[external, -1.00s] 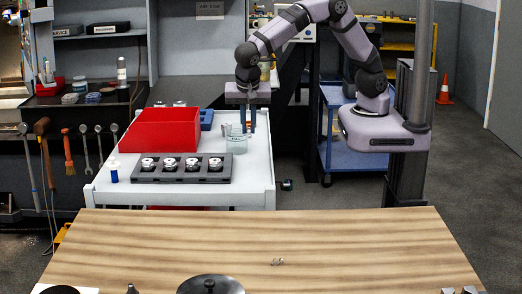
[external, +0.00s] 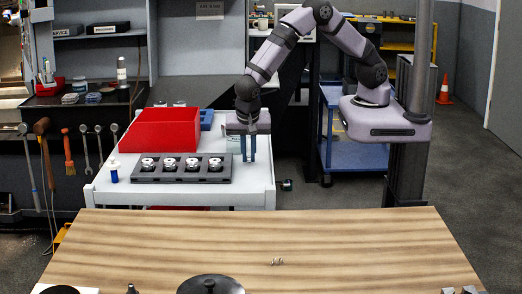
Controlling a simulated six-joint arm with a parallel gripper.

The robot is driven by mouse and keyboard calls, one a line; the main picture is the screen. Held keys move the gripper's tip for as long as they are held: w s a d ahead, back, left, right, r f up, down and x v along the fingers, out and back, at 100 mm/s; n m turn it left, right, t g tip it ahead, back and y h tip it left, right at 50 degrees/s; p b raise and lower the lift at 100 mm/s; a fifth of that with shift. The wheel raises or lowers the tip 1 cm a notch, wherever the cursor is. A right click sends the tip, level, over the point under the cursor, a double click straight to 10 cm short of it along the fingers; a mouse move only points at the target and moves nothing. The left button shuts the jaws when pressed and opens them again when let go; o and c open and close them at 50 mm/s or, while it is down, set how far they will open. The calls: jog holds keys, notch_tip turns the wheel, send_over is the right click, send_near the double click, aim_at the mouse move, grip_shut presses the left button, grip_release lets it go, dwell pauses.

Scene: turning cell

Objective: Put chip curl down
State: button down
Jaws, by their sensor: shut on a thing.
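My gripper (external: 249,160) points straight down over the right part of the white cart top (external: 215,195). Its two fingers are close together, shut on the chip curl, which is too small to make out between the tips. The fingertips are low, near the cart surface; I cannot tell whether they touch it. Another small shiny curl (external: 277,262) lies on the wooden bench, well in front of the cart.
A clear jar (external: 233,143) stands just left of my gripper, partly hidden by it. A red bin (external: 160,130) and a dark tray (external: 150,178) with several metal parts are further left. A black round lid (external: 211,285) sits at the bench's front edge.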

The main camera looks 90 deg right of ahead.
jog(key=shift+f, duration=0.15)
jog(key=shift+f, duration=0.15)
jog(key=c, duration=1.8)
grip_release()
jog(key=shift+r, duration=0.25)
jog(key=b+v, duration=0.3)
jog(key=v, duration=0.9)
jog(key=shift+d, duration=0.15)
